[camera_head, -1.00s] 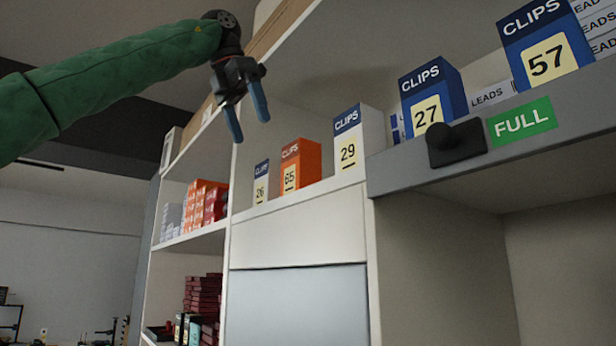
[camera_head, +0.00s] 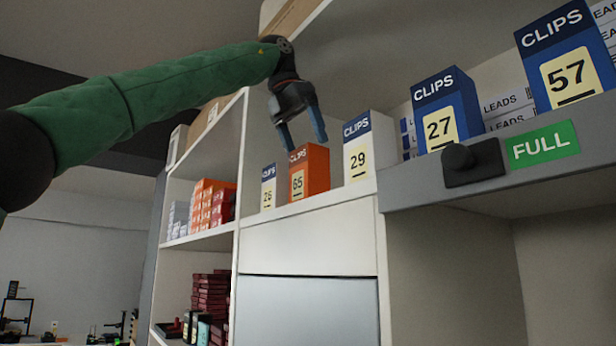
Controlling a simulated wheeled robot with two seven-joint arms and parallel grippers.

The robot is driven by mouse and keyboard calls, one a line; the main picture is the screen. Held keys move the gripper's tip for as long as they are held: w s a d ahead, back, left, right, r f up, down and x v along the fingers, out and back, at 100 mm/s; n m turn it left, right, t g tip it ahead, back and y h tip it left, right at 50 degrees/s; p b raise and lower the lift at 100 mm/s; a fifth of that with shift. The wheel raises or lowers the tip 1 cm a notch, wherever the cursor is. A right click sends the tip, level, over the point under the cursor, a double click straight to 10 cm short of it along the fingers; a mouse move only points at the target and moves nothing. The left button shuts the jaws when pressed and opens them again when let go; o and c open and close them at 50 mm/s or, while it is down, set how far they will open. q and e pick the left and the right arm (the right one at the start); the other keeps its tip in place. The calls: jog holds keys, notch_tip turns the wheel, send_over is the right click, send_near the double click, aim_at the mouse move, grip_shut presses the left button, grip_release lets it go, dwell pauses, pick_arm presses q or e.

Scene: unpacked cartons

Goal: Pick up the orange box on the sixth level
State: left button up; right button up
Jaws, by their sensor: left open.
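The orange box (camera_head: 310,172), marked CLIPS and 65, stands upright on a high shelf (camera_head: 340,197). It is between a small white and blue box marked 26 (camera_head: 268,188) and a white and blue box marked 29 (camera_head: 359,150). My left gripper (camera_head: 304,145) is open, its two blue fingers pointing down, just above the orange box. One fingertip overlaps the box's top edge in the picture; I cannot tell whether it touches. Nothing is between the fingers. My right gripper is not in view.
Blue boxes marked 27 (camera_head: 440,110) and 57 (camera_head: 566,62) stand to the right, behind a grey ledge with a dark knob (camera_head: 473,163) and a green FULL label (camera_head: 543,145). An upper shelf with a brown carton (camera_head: 290,20) is close to my left arm.

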aim_at(312, 160)
pick_arm(q)
jog(key=x, duration=0.4)
jog(key=shift+w+d+r, duration=0.1)
jog(key=shift+d, duration=0.05)
jog(key=shift+w+f, duration=0.15)
jog(key=shift+f, duration=0.4)
jog(key=shift+d, duration=0.15)
jog(key=c, duration=1.2)
jog(key=shift+r, duration=0.15)
